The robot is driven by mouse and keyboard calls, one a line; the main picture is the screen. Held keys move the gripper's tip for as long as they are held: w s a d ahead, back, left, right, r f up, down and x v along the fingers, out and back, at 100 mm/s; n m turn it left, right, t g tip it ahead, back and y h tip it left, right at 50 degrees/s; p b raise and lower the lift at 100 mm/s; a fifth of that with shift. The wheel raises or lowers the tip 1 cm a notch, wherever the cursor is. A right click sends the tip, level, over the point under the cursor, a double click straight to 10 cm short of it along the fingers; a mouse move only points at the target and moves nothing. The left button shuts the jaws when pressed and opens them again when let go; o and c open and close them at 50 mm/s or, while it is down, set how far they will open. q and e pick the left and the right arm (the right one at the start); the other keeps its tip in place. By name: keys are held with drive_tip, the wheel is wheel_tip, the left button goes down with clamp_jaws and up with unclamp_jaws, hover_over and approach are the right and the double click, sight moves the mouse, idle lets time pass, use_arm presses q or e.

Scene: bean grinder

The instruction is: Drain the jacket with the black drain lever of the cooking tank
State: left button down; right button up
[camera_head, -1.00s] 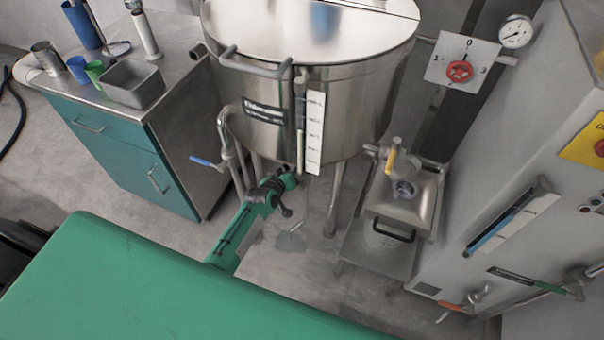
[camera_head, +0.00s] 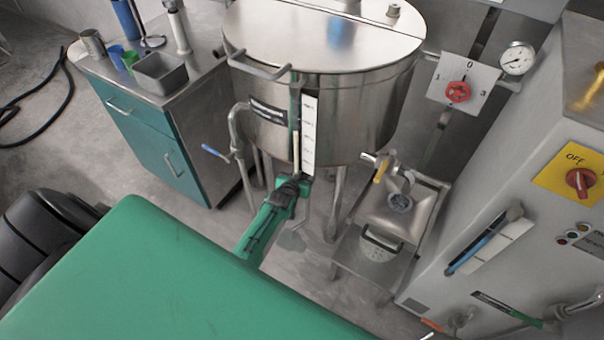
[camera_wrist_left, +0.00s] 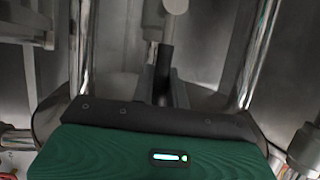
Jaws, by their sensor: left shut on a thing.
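The steel cooking tank (camera_head: 345,100) stands in the middle of the head view, lid closed, with a white level scale on its front. My left gripper (camera_head: 293,186) is at the tank's lower front, below the scale. In the left wrist view, the black drain lever (camera_wrist_left: 164,68) stands upright between the fingers of my left gripper (camera_wrist_left: 168,92), which is shut on it. In the head view the gripper hides the lever. The valve outlet under the tank is mostly hidden. My right gripper is in neither view.
A blue-handled valve (camera_head: 215,151) is left of the gripper. A yellow-handled valve (camera_head: 382,168) is above a steel tray (camera_head: 395,215) on the right. A teal cabinet (camera_head: 150,140) stands left, a grey control cabinet (camera_head: 520,170) right.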

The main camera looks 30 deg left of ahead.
use_arm(q)
drive_tip(key=shift+d, duration=0.1)
drive_tip(key=c, duration=1.4)
unclamp_jaws()
